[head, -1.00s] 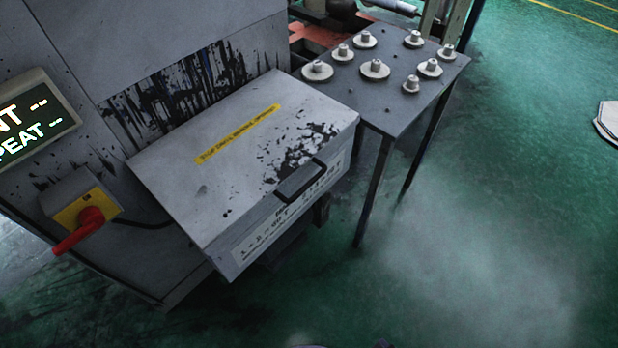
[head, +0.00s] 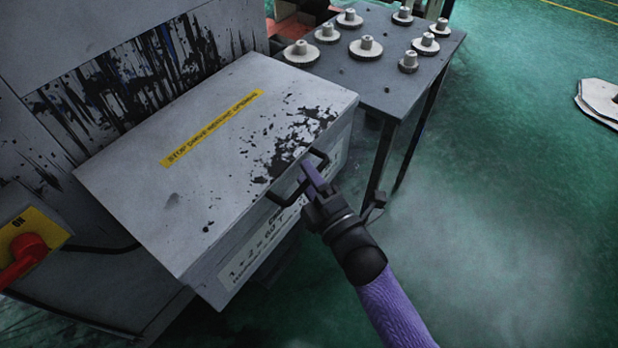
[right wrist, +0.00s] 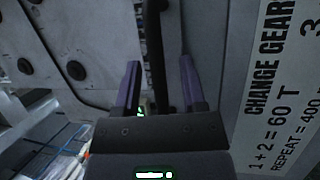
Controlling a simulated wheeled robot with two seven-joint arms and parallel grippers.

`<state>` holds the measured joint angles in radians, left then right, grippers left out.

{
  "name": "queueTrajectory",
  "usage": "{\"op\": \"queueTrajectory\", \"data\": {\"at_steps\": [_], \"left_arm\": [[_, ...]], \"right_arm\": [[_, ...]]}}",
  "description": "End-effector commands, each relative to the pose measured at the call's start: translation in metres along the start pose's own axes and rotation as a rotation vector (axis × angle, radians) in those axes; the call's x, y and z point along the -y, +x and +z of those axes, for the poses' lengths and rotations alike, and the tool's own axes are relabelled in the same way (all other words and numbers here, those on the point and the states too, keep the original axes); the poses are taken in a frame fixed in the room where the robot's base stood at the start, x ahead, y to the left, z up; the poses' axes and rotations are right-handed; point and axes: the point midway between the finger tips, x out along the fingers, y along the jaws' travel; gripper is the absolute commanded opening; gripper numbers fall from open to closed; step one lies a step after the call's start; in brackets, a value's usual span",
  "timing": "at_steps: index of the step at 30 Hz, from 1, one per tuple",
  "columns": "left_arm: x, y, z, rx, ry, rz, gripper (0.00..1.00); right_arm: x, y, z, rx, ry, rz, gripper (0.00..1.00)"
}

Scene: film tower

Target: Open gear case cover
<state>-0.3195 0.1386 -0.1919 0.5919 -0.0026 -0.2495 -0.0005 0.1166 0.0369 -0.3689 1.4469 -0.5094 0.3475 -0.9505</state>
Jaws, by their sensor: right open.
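The gear case cover (head: 215,150) is a grey box lid with black stains and a yellow warning strip, and it is shut. Its dark handle (head: 283,200) sticks out at the front edge. My right gripper (head: 312,175) is at the handle, with purple fingers. In the right wrist view the gripper (right wrist: 158,85) is open, and the dark handle bar (right wrist: 155,50) runs between its two fingers, with gaps at both sides. The fingers partly hide the handle in the head view. My left gripper is not in view.
A grey table (head: 385,95) with several pale gears stands just right of the case. A red switch (head: 25,255) on a yellow plate is at the left. The case front carries a white "CHANGE GEAR" label (right wrist: 280,90).

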Motion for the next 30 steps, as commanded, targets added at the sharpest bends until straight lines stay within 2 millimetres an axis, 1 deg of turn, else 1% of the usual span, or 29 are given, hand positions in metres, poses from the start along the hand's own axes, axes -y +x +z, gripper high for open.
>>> {"op": "queueTrajectory", "data": {"at_steps": [5,6,8,9,13,30], "left_arm": [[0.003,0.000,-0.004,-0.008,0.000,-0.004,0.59],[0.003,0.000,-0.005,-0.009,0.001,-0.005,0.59],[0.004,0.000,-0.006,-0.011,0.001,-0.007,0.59],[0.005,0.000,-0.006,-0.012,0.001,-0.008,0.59],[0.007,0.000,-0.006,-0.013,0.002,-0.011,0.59],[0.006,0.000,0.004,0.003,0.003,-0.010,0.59]], "right_arm": [[0.000,0.000,0.000,0.000,0.001,0.000,0.53],[0.000,0.000,0.000,0.000,0.001,0.000,0.48],[0.000,0.000,0.000,0.001,0.001,0.000,0.36],[0.000,0.000,0.000,0.001,0.001,0.000,0.27],[0.000,0.000,0.000,0.001,0.001,0.000,0.00],[0.000,0.000,0.000,0.001,0.001,-0.001,0.00]]}}
